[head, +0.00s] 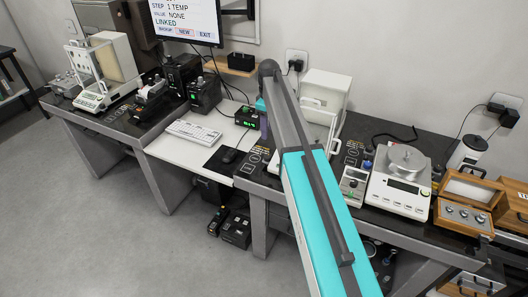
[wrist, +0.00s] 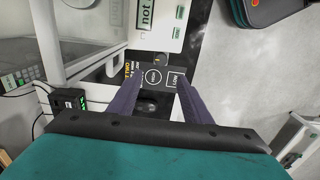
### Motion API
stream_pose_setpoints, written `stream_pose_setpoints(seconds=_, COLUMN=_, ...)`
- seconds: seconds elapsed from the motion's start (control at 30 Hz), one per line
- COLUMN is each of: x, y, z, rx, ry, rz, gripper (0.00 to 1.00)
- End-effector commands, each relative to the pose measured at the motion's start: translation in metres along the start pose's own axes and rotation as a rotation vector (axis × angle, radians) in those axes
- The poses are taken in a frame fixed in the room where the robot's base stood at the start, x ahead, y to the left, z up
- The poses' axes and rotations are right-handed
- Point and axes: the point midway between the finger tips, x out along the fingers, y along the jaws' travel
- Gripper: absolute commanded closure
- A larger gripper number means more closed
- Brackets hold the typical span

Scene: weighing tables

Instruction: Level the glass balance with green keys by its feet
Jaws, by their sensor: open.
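In the wrist view, a white balance with green keys (wrist: 172,37) fills the top middle, its display reading "not" partly cut off. Its glass chamber (wrist: 88,35) is at the upper left. In the head view, a glass balance (head: 325,92) stands behind my arm, its front mostly hidden; its feet cannot be made out. My gripper (wrist: 157,98) is open and empty, its two dark fingers apart above the dark table top beside the balance's front. A dark marked plate (wrist: 155,78) shows between the fingertips.
Another glass balance (head: 98,85) stands on the left table. A small box with a green display (head: 247,117) is left of my arm. A pan scale (head: 402,180) and a wooden weight case (head: 465,205) stand at right. Keyboard (head: 193,132) and mouse lie between the tables.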

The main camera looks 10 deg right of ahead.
Motion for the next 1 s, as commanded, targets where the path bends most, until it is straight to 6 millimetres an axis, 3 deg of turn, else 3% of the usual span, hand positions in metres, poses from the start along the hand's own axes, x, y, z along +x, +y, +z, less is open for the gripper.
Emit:
stream_pose_setpoints(seconds=0.47, x=0.009, y=-0.005, z=-0.007, rx=-0.010, ry=-0.001, rz=-0.001, gripper=0.55)
stream_pose_setpoints(seconds=1.0, x=0.063, y=-0.006, z=-0.008, rx=-0.011, ry=-0.001, rz=-0.001, gripper=0.55)
